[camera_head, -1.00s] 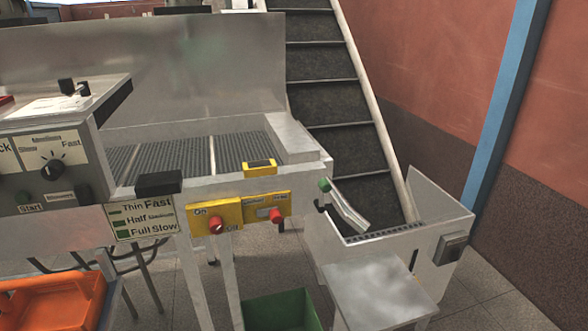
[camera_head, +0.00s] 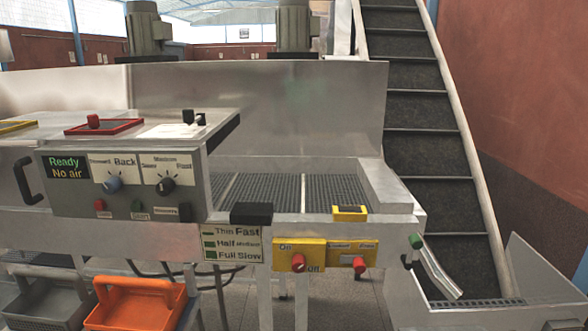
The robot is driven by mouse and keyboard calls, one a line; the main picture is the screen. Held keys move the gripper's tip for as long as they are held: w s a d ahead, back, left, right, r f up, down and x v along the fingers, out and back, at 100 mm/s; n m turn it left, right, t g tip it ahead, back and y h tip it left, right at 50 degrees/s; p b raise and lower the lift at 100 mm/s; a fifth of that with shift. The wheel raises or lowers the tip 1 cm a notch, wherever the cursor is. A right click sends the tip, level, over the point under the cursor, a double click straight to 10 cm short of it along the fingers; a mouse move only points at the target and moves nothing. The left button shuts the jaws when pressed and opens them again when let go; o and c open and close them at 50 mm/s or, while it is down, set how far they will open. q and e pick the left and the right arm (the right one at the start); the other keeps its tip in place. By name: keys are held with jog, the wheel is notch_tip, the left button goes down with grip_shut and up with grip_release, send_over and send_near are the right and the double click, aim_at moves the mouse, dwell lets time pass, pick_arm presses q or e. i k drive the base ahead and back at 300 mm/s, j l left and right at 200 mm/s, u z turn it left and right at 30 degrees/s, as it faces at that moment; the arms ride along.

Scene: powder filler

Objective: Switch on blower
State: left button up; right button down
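No part is labelled as the blower in the camera_head view. A yellow switch plate (camera_head: 284,254) marked On and Off, with a red knob (camera_head: 298,263), sits on the front of the metal machine. A second yellow plate (camera_head: 342,248) beside it has another red knob (camera_head: 360,265). Neither gripper is in view.
A dark inclined conveyor (camera_head: 417,120) rises at the right beside a red wall. An orange basket (camera_head: 135,303) and a grey basket (camera_head: 47,303) are at lower left. Two motors (camera_head: 147,28) (camera_head: 294,24) stand behind the metal back panel.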

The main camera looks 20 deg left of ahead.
aim_at(185, 211)
jog(key=j+u, duration=0.1)
jog(key=u, duration=1.45)
